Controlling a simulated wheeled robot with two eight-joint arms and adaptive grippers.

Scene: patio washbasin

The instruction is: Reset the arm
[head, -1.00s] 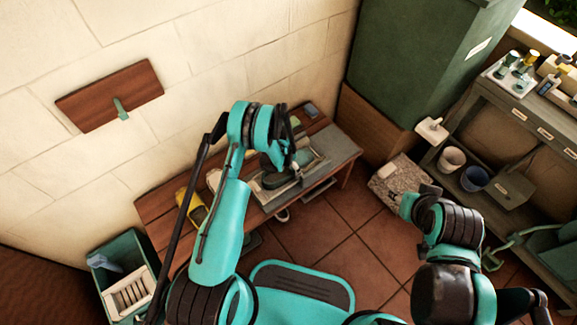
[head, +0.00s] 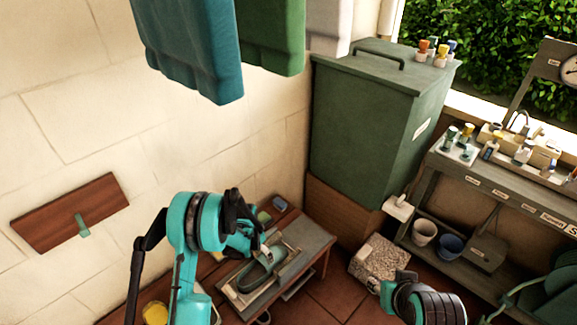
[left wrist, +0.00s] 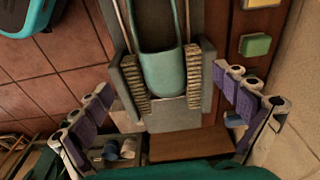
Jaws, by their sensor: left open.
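My left gripper (head: 258,242) is over the wooden bench by the wall, above a green clog (head: 262,272). In the left wrist view my left gripper (left wrist: 165,88) has its purple-padded fingers wide apart with nothing between the pads. The clog (left wrist: 160,75) lies below, between two bristle brushes of a grey holder (left wrist: 194,116). My right arm shows at the lower right of the head view, with its gripper end (head: 387,292) near a speckled block; its jaws are too small to read.
A green cabinet (head: 365,120) stands in the corner. Shelves (head: 480,185) with bottles and pots are at right. Coloured cloths (head: 190,45) hang at the top. A brown wall board (head: 70,212) is at left. A green sponge (left wrist: 255,45) lies beside the holder.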

